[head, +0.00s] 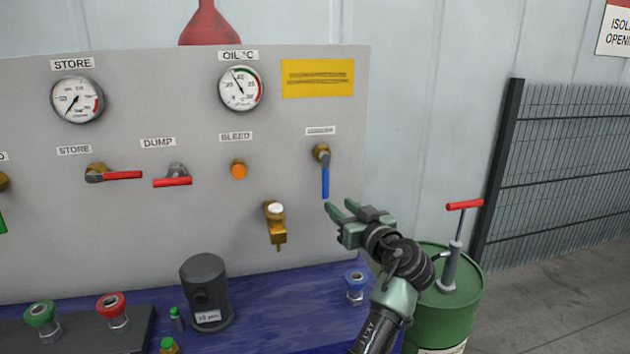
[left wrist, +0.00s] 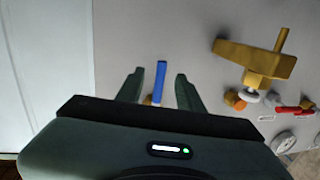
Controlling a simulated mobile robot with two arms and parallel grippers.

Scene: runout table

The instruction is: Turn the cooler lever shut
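The cooler lever (head: 325,183) has a blue handle hanging straight down from a brass valve on the grey panel. The small label above it is too blurred to read. My left gripper (head: 339,205) is open, with its fingertips by the lower end of the handle. In the left wrist view, the blue handle (left wrist: 160,82) shows between the two spread fingers of the left gripper (left wrist: 159,73). I see no finger closed on it. My right gripper is in neither view.
A brass fitting (head: 275,222) sticks out of the panel left of the lever. Red store (head: 122,175) and dump (head: 172,182) levers are farther left. A blue knob (head: 355,287) stands below on the blue bench. A green drum (head: 452,305) stands at right.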

